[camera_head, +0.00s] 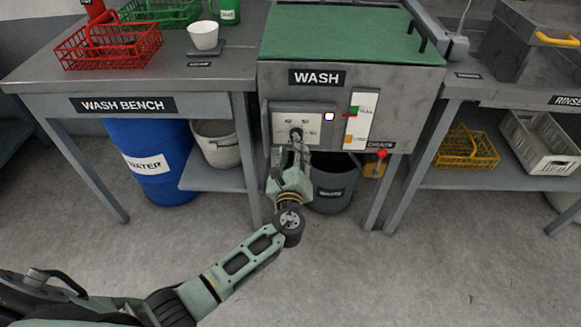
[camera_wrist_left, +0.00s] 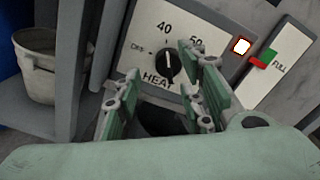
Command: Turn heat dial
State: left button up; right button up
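The black heat dial (camera_wrist_left: 169,66) sits on a pale panel marked OFF, 40, 50 and HEAT. Its white mark points up toward the 40. In the head view the dial (camera_head: 296,133) is on the front of the wash tank (camera_head: 375,77). My left gripper (camera_head: 292,150) is in front of the panel, just below the dial. In the left wrist view its fingers (camera_wrist_left: 160,80) are open, one on each side of the dial and lower part of the panel. I cannot tell whether either touches the dial. My right gripper is out of view.
A lit white lamp (camera_wrist_left: 241,45) and a level gauge marked FULL (camera_wrist_left: 280,62) are right of the dial. A waste bucket (camera_head: 335,185) stands below the tank. The wash bench (camera_head: 185,78) is at left, with a blue water barrel (camera_head: 150,150) underneath. The front floor is clear.

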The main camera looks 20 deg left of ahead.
pick_arm(q)
jog(key=v, duration=0.8)
jog(key=shift+s, duration=0.1)
